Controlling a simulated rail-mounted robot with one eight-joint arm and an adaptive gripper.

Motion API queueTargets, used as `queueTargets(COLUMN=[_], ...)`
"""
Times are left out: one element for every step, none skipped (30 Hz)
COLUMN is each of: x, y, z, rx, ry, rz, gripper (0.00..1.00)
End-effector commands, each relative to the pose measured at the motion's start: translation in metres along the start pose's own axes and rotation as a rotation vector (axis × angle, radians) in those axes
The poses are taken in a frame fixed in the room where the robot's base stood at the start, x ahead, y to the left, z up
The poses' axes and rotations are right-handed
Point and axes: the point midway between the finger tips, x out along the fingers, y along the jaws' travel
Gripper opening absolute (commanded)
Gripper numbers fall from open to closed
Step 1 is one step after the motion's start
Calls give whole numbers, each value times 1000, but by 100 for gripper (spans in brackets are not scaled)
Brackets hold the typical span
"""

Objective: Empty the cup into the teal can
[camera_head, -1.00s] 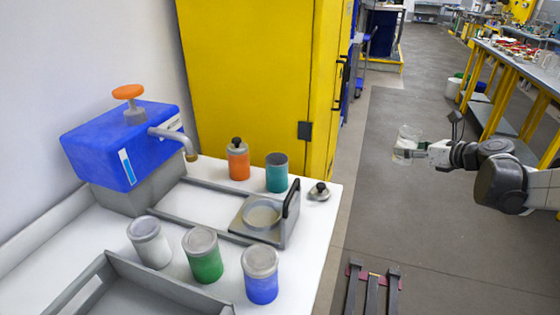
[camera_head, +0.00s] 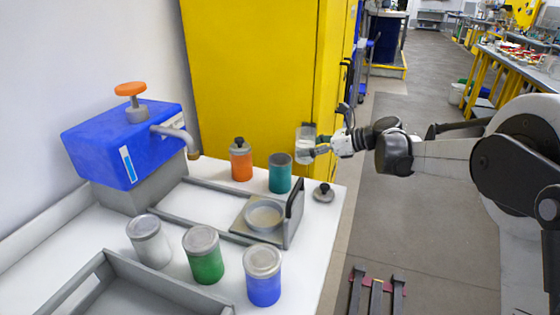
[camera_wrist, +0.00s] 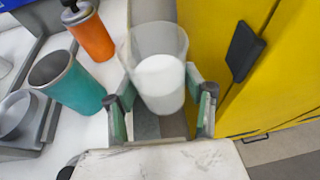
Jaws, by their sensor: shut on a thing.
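The clear cup (camera_head: 305,146) is upright in the head view, to the right of and a little above the teal can. My gripper (camera_head: 320,150) is shut on the cup. In the wrist view the cup (camera_wrist: 158,70) sits between the fingers of my gripper (camera_wrist: 160,108) and holds white contents. The teal can (camera_head: 280,174) stands open on the white bench. It also shows in the wrist view (camera_wrist: 75,88), left of the cup, with a dark, open top. A grey lid with a black knob (camera_head: 323,192) lies on the bench beside the can.
An orange can with a knobbed lid (camera_head: 241,161) stands left of the teal can. A grey holder with a round dish (camera_head: 264,216) and black handle is in front. A yellow cabinet (camera_head: 255,80) rises close behind. White, green and blue lidded cans stand nearer.

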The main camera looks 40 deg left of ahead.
Motion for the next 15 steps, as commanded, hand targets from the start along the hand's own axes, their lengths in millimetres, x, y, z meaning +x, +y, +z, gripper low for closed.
queueTargets(x=[10, 14, 19, 22, 25, 28, 29, 31, 32, 32, 32, 33, 32, 32, 32], y=[5, 7, 10, 11, 13, 14, 15, 16, 16, 17, 17, 17, 17, 17, 17], z=[2, 4, 6, 7, 8, 8, 9, 10, 10, 10, 10, 10, 10, 10, 10], rx=[-9, -13, -18, -21, -23, -26, -28, -29, -30, -30, -31, -31, -31, -31, -31], ry=[0, 0, 0, 0, 0, 0, 0, 0, -1, 0, -1, -1, -1, -1, -1], rz=[21, 32, 43, 50, 56, 63, 67, 70, 73, 74, 75, 75, 75, 75, 75], gripper=[11, 11, 11, 11, 11, 11, 11, 11, 11, 11, 11, 11, 11, 11, 11])
